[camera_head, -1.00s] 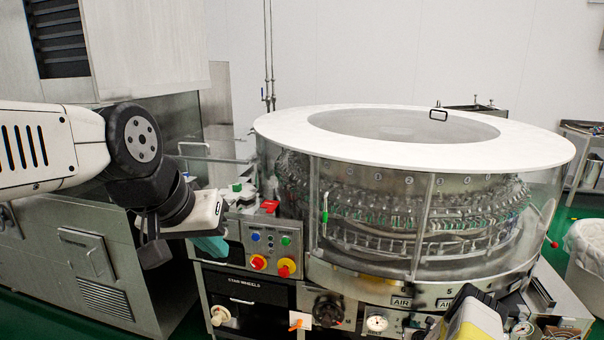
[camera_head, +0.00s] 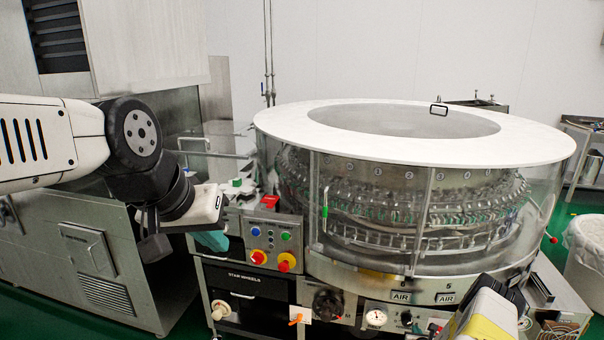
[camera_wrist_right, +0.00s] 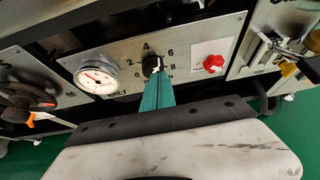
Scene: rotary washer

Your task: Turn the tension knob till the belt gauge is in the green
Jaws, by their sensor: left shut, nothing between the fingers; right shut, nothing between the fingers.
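The black tension knob (camera_wrist_right: 152,65) sits on a steel panel inside a printed number scale; its white mark is partly hidden by my fingers. It also shows in the head view (camera_head: 407,318). The round white belt gauge (camera_wrist_right: 97,78) is left of the knob, and in the head view (camera_head: 376,318); its needle reading is too small to tell. My right gripper (camera_wrist_right: 156,76) has its teal fingers shut together, tips at the knob's lower edge; I cannot tell whether they touch it. My left gripper (camera_head: 212,240) is shut and empty, left of the button panel, away from the knob.
A red knob (camera_wrist_right: 213,63) is right of the scale. A black handwheel (camera_wrist_right: 28,100) is at the left. The round washer with its white rim (camera_head: 300,128) stands above the panel. Coloured buttons (camera_head: 270,240) are near my left gripper.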

